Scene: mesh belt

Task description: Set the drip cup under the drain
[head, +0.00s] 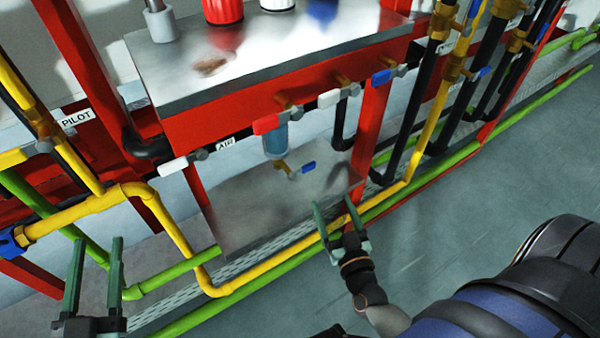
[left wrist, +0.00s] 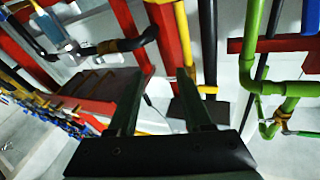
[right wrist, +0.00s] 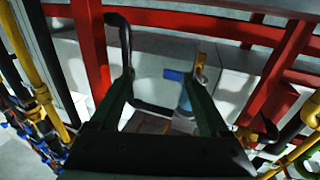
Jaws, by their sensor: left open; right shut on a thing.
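A clear blue bowl (head: 275,140) hangs below the red rail. I cannot pick out the drip cup with certainty. My left gripper (head: 97,243) is open and empty at the lower left.
A yellow pipe (head: 270,270) and a green pipe (head: 200,315) run low across the front, near my right gripper. A steel panel (head: 260,205) lies behind them. A red post (head: 370,125) and black pipe (head: 343,125) stand right of the bowl. Floor (head: 450,215) at right is clear.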

